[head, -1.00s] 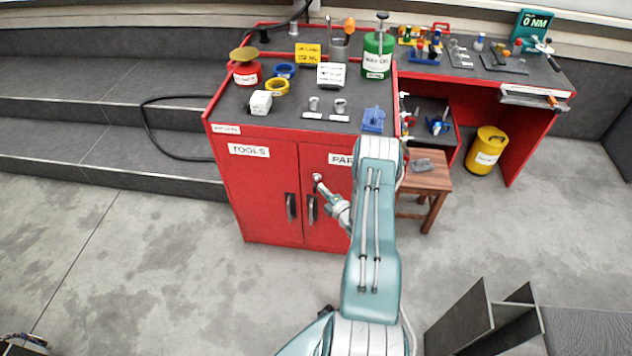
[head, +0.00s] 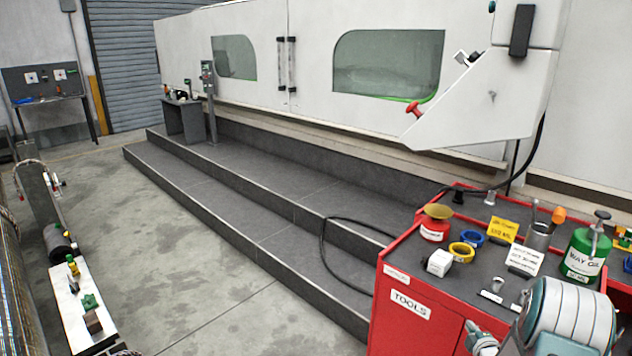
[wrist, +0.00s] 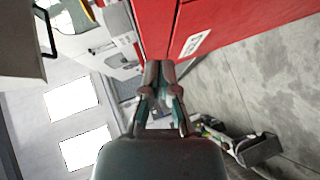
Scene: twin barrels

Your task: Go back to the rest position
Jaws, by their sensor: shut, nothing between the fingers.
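My gripper (wrist: 160,90) shows in the wrist view with its two fingers together, shut and empty. It points toward the red tool cabinet (wrist: 157,25), apart from it or close to it, I cannot tell which. In the head view my arm shows at the lower right, in front of the red cabinet (head: 408,335) with the "TOOLS" label. The gripper's fingers are not clear in the head view.
On the cabinet stand a red pot (head: 434,228), blue and yellow tape rolls (head: 461,252), a white box (head: 439,263) and a green can (head: 583,260). Grey steps (head: 270,215) run along a large white machine (head: 380,70).

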